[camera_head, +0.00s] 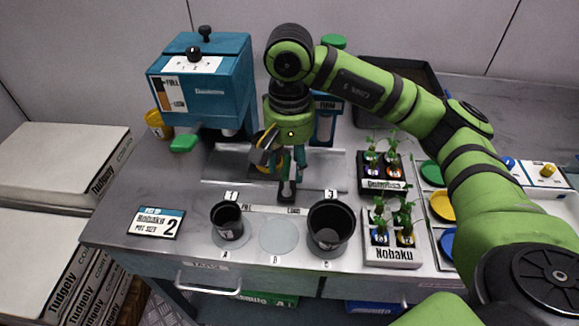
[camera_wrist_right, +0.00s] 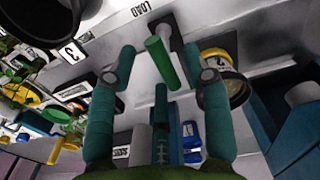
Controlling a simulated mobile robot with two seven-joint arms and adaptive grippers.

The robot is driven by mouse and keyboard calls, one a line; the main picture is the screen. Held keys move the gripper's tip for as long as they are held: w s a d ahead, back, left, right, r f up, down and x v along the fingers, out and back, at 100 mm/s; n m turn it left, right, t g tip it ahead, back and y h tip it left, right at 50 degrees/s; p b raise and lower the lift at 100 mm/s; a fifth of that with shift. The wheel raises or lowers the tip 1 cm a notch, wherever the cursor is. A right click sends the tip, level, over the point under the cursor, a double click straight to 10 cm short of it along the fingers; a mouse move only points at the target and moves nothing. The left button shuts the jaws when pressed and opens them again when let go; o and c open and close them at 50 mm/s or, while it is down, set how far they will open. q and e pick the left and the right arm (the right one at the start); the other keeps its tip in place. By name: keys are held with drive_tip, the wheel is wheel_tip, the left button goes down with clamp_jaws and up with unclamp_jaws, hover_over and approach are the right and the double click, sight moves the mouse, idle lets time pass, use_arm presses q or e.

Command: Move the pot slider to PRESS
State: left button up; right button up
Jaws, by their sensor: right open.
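The pot slider shows as a dark carriage (camera_head: 287,193) on a steel track, below my right gripper. In the right wrist view its green handle (camera_wrist_right: 162,62) stands up from a dark base, between and beyond my right gripper's open fingers (camera_wrist_right: 163,82). In the head view the right gripper (camera_head: 287,165) points down over the track, and I cannot tell whether it touches the handle. A LOAD label (camera_wrist_right: 140,10) lies near the slider. I cannot read a PRESS label. My left gripper is not in view.
A teal dispenser (camera_head: 200,85) stands at the back left. A yellow-rimmed dark container (camera_head: 262,158) is beside the gripper. Black pots (camera_head: 227,220) and (camera_head: 331,228) stand at the front; seedling trays (camera_head: 392,253) stand right. Cardboard boxes (camera_head: 60,160) lie left.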

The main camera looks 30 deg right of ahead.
drive_tip(key=shift+f, duration=1.05)
clamp_jaws()
drive_tip(key=shift+s+d+f+b, duration=0.1)
drive_tip(key=shift+s+d+b, duration=0.45)
drive_tip(key=shift+d, duration=0.25)
drive_tip(key=shift+s+d+f+b, duration=0.1)
drive_tip(key=shift+s+d+b, duration=0.4)
drive_tip(key=shift+d, duration=0.25)
drive_tip(key=shift+s+d+r, duration=0.1)
drive_tip(key=shift+d, duration=0.05)
drive_tip(key=shift+r, duration=0.1)
unclamp_jaws()
